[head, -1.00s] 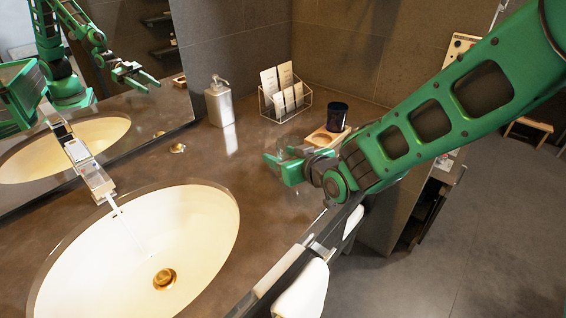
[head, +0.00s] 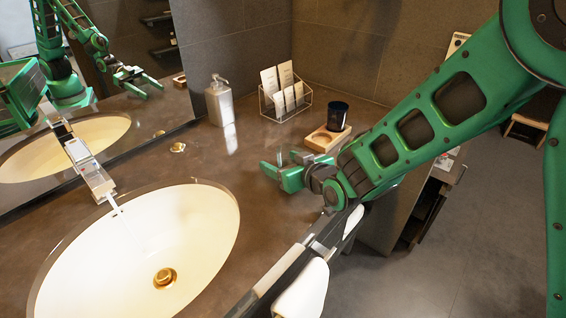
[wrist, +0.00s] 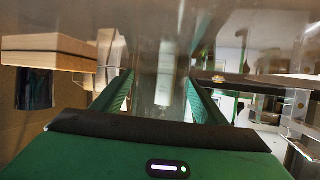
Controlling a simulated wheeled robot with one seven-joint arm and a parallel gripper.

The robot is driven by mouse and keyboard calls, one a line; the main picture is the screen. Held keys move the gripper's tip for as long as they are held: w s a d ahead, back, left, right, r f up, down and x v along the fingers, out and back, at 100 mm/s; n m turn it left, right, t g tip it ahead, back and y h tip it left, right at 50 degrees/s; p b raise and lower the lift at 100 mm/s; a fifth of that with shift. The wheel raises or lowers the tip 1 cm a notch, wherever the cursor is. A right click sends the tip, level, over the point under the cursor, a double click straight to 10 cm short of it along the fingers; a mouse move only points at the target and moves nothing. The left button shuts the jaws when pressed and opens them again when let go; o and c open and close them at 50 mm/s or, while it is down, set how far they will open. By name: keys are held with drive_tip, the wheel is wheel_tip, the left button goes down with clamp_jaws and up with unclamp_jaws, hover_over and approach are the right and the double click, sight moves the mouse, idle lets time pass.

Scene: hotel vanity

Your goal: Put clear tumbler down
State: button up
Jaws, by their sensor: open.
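The clear tumbler (wrist: 165,60) is see-through and hard to make out. In the wrist view it shows as a faint glassy upright shape between my fingers. In the head view it is mostly lost against the counter and my gripper. My gripper (head: 284,168) is open, low over the dark counter (head: 235,165) in front of the wooden tray. Its two green fingers also show in the wrist view (wrist: 160,98), one on each side of the tumbler. I cannot tell whether either finger touches the glass.
A wooden tray (head: 318,146) with a round recess holds a dark cup (head: 337,116). Behind it stands a wire rack (head: 285,103) with cards. A soap dispenser (head: 219,102) is at the back left. The sink (head: 190,215) lies left, and towels (head: 303,290) hang at the front edge.

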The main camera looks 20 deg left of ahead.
drive_tip(key=v, duration=1.2)
drive_tip(key=w+d+m+h, duration=0.25)
drive_tip(key=w+d, duration=0.25)
drive_tip(key=d, duration=0.6)
drive_tip(key=s+d+f+m+g+h, duration=0.15)
drive_tip(key=d+m+h, duration=0.45)
drive_tip(key=d, duration=1.9)
drive_tip(key=s+d+r+m+g+h, duration=0.1)
drive_tip(key=s+d+m+g+h, duration=0.3)
drive_tip(key=s+d, duration=0.9)
drive_tip(key=s+d+r+m+g+y, duration=0.2)
drive_tip(key=s+d+m+g, duration=0.1)
drive_tip(key=s, duration=0.8)
drive_tip(key=shift+s, duration=0.4)
